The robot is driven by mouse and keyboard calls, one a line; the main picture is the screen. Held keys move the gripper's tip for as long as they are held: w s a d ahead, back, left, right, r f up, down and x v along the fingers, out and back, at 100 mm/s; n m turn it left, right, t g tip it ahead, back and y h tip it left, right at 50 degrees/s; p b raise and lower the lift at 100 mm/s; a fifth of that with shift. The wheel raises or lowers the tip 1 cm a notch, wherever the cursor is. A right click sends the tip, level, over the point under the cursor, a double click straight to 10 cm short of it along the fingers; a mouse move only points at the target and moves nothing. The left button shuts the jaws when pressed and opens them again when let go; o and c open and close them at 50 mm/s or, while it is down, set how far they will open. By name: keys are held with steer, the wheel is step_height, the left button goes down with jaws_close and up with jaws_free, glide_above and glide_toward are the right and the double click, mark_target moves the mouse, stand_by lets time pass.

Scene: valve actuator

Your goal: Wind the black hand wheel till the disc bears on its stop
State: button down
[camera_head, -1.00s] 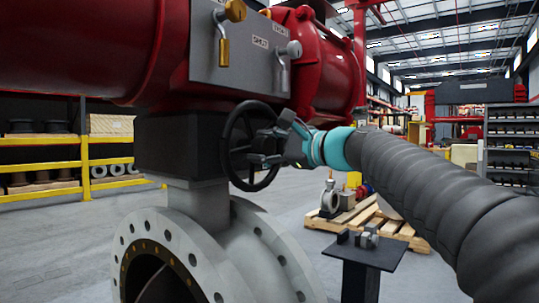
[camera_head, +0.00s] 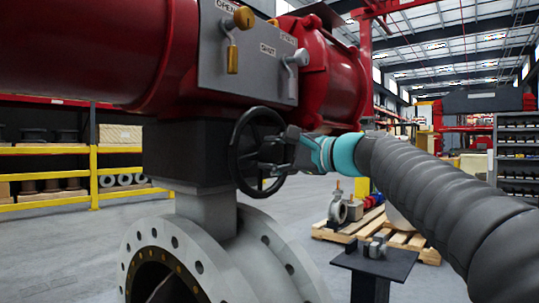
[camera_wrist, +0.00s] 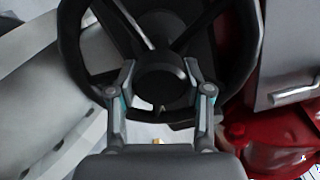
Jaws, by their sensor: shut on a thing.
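The black hand wheel (camera_head: 243,128) stands upright on the side of the dark gearbox (camera_head: 185,152) above the flanged grey valve body (camera_head: 232,255). In the wrist view the wheel's rim (camera_wrist: 76,60), spokes and round hub (camera_wrist: 162,82) fill the upper middle. My gripper (camera_head: 277,152) reaches the wheel from the right. In the wrist view its two fingers (camera_wrist: 160,70) lie on either side of the hub, shut on it, inside the rim. The valve's bore opens at the bottom left of the head view. Its inside is dark and cut off, so the disc's angle and its stop cannot be told.
The red actuator (camera_head: 85,45) hangs over the gearbox, with a grey panel (camera_head: 248,60) carrying levers marked OPEN and SHUT. A small black stand (camera_head: 376,262) and a wooden pallet (camera_head: 405,240) with parts are at right.

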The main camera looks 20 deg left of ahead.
steer(key=shift+s, duration=0.1)
stand_by(0.4)
steer(key=shift+c, duration=2.4)
jaws_free()
steer(key=shift+s+r, duration=0.1)
steer(key=shift+d, duration=0.15)
steer(key=v, duration=1.2)
